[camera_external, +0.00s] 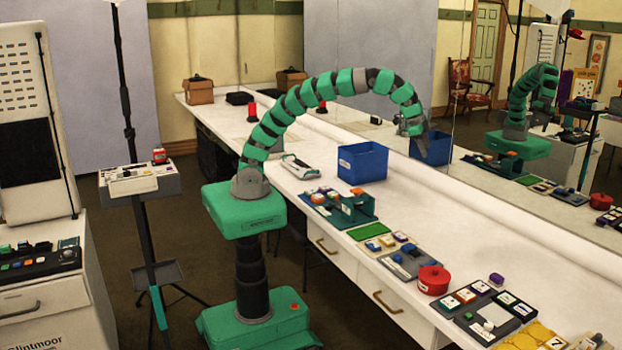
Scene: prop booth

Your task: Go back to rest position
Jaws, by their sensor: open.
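My arm arcs up from its green base and over the white workbench (460,205), bending down on the right. My gripper (424,150) hangs at the arm's end, pointing down, above the bench and to the right of the blue bin (362,163). It is open. I see nothing held in it, though its fingers are small and overlap a second blue bin shape behind, which looks like a mirror reflection.
A mirror (570,150) behind the bench reflects my arm. A white device (300,167), a teal-sided tray (343,208), a red round pot (433,279) and several small trays line the front edge. A tripod stand (140,180) stands left of my base.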

